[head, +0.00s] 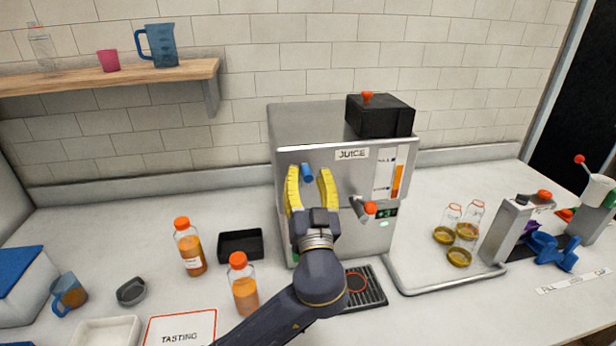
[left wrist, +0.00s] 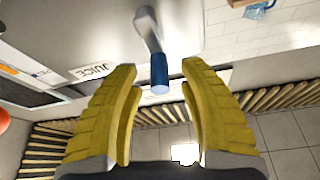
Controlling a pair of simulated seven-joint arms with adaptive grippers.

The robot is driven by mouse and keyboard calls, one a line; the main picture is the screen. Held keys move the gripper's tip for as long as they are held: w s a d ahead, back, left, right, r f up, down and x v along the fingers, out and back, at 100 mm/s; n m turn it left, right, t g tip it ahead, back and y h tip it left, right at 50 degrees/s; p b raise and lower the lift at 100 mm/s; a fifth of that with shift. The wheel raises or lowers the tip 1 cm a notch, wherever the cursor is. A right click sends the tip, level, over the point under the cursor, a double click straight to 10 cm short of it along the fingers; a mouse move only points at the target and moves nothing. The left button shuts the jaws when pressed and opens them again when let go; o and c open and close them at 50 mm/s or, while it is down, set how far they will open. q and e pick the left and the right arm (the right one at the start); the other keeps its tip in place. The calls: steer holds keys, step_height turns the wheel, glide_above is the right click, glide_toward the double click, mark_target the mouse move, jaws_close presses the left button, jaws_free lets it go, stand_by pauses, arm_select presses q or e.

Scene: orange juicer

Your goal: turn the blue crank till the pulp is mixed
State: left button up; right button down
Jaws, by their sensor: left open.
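The blue crank handle (head: 307,173) sticks out from the front of the silver juice machine (head: 300,122). In the left wrist view the blue handle (left wrist: 160,74) hangs on a grey crank arm (left wrist: 149,28). My left gripper (head: 311,170) is open in front of the machine, with its yellow fingers on either side of the handle in the head view. In the left wrist view, the left gripper (left wrist: 160,80) shows gaps between both fingers and the handle. The pulp is not visible inside the machine. My right gripper is in neither view.
Two orange bottles (head: 189,248) (head: 243,286) and a black tray (head: 241,245) stand left of my arm. A red-tipped tap (head: 369,208) sits right of the gripper, above a drip grate (head: 366,287). Jars (head: 468,222) stand on a tray at right.

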arm_select(q)
steer(key=shift+w, duration=0.15)
jaws_close()
stand_by(0.4)
steer(key=shift+r, duration=0.1)
